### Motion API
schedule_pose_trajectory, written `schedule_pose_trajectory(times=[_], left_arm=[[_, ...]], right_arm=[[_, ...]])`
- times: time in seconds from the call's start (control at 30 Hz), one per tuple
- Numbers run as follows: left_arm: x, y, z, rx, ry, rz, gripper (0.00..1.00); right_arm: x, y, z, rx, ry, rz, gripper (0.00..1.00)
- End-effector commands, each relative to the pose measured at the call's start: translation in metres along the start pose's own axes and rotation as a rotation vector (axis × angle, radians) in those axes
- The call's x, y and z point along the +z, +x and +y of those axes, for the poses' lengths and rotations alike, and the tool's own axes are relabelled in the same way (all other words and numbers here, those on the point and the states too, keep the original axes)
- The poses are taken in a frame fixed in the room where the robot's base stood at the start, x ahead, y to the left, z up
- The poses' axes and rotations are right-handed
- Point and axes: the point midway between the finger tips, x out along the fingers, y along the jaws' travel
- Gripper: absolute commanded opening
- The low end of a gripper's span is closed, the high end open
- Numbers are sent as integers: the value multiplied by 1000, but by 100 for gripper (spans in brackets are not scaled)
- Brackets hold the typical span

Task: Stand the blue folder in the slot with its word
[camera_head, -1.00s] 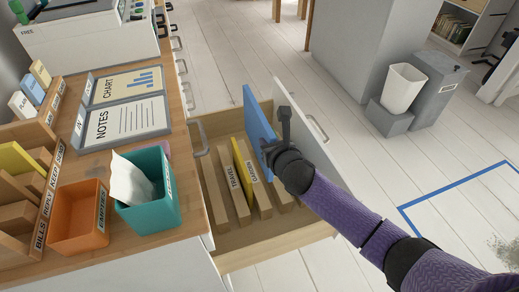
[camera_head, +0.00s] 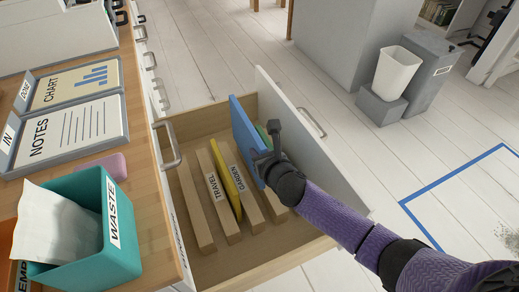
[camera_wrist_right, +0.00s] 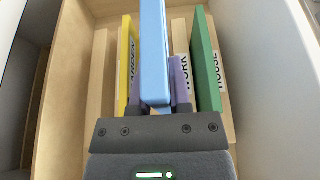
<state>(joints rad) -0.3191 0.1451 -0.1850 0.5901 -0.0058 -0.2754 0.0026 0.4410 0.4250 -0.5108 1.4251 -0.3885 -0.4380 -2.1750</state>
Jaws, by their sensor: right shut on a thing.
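The blue folder (camera_head: 242,132) is upright in the open drawer (camera_head: 185,125), to the right of the yellow folder (camera_head: 229,178). My right gripper (camera_head: 264,158) is shut on its near edge. In the right wrist view the blue folder (camera_wrist_right: 153,45) is between the two fingers (camera_wrist_right: 156,88), between the GARDEN label (camera_wrist_right: 132,62) and the WORK label (camera_wrist_right: 184,72). The green folder (camera_wrist_right: 206,65) stands to the right, by the HOUSE label (camera_wrist_right: 217,85). The blue folder's word and lower edge are hidden, so I cannot tell whether it touches the drawer floor. My left gripper is out of view.
Wooden dividers, one labelled TRAVEL (camera_head: 218,205), stand in the drawer. The white drawer front (camera_head: 310,145) rises just right of my gripper. The teal WASTE bin (camera_head: 90,235) and NOTES tray (camera_head: 70,132) are on the desk at left.

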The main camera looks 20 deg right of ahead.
Motion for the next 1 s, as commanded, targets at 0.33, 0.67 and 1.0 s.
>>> schedule_pose_trajectory(times=[0.33,0.67,1.0], left_arm=[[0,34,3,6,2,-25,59],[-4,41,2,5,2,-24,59],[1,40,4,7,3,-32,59]], right_arm=[[-44,18,0,0,1,4,0],[-53,22,0,1,1,-1,0],[-53,22,0,0,1,-1,0]])
